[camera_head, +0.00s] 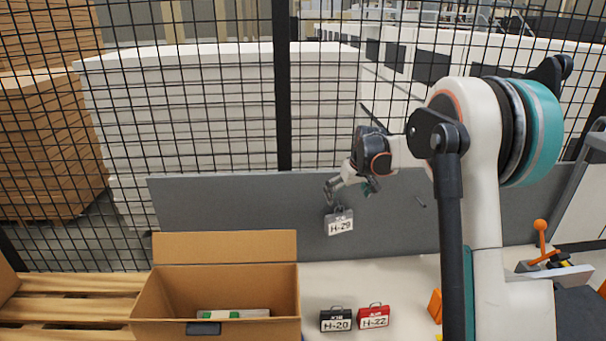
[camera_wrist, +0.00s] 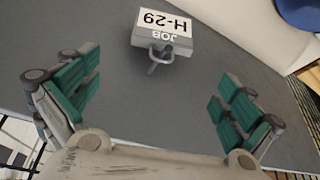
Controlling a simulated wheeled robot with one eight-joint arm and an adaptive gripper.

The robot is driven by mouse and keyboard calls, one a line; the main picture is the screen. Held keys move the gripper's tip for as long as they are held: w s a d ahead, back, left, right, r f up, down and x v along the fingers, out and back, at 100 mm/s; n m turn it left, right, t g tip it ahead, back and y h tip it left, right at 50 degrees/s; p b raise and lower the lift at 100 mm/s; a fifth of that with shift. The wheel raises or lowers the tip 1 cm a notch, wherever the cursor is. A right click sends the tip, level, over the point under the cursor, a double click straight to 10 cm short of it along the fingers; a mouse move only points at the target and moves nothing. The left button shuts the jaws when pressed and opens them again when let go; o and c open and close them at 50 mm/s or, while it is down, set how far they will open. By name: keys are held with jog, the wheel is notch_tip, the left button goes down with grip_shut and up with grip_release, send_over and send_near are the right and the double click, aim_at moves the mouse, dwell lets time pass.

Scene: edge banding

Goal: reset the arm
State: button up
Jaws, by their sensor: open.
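My gripper (camera_head: 347,190) is in front of the grey panel (camera_head: 240,205) in the head view, at the end of my bent arm. In the wrist view its green-padded fingers (camera_wrist: 158,92) are spread wide with nothing between them. A grey tag block marked H-29 (camera_head: 339,222) is just below the gripper in the head view. It also shows in the wrist view (camera_wrist: 166,27), beyond the fingers and apart from them, with a metal hook or shackle at its edge. It appears to hang at the panel.
An open cardboard box (camera_head: 215,290) holds a green and white item. A black H-20 block (camera_head: 336,320) and a red H-22 block (camera_head: 373,317) sit on the white table (camera_head: 400,280). Orange items stand to the right. A black mesh fence rises behind the panel.

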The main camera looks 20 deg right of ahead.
jog(key=s+a+r+b, duration=0.1)
jog(key=s+a+b, duration=0.25)
jog(key=s, duration=0.35)
jog(key=s+a+r+t+b, duration=0.1)
jog(key=s+a+b, duration=0.25)
jog(key=s, duration=0.35)
jog(key=s+a+r+b, duration=0.1)
jog(key=s+a+b, duration=0.2)
jog(key=s+a, duration=0.3)
jog(key=s+a+f+b, duration=0.2)
jog(key=s+f, duration=0.4)
jog(key=s, duration=0.5)
jog(key=s+a+f+t+b, duration=0.1)
jog(key=s+f+b, duration=0.4)
jog(key=s, duration=0.5)
jog(key=shift+s+a+f+m+t, duration=0.3)
jog(key=shift+s+a+f+m, duration=0.1)
jog(key=shift+a+f, duration=0.25)
